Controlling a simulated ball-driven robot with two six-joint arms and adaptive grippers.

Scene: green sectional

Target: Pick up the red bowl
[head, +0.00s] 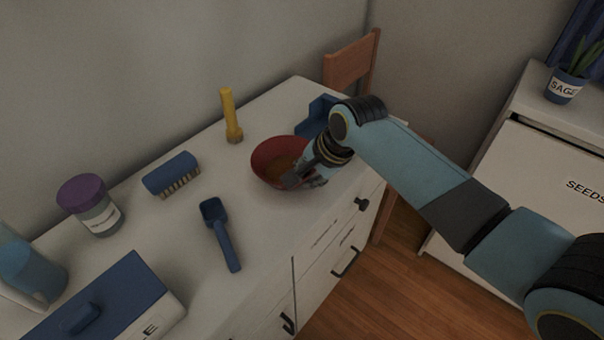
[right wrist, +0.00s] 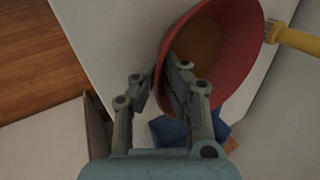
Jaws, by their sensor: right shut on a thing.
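The red bowl (head: 264,158) is on the white dresser top (head: 262,225) in the head view, with a brownish inside. My right gripper (head: 306,180) is at the bowl's right-hand rim and partly covers it. In the right wrist view the bowl (right wrist: 243,62) fills the upper middle. There my right gripper (right wrist: 162,85) is shut on the bowl's wall, one finger inside the bowl and one outside. I cannot tell whether the bowl is clear of the surface. My left gripper is not in view.
A yellow object (head: 231,115) stands behind the bowl, and a blue object (head: 318,116) lies behind my gripper. A blue brush (head: 171,174), a blue scoop (head: 220,232), a purple-lidded jar (head: 92,205) and a blue-lidded box (head: 95,300) are to the left. A chair (head: 350,68) stands beyond.

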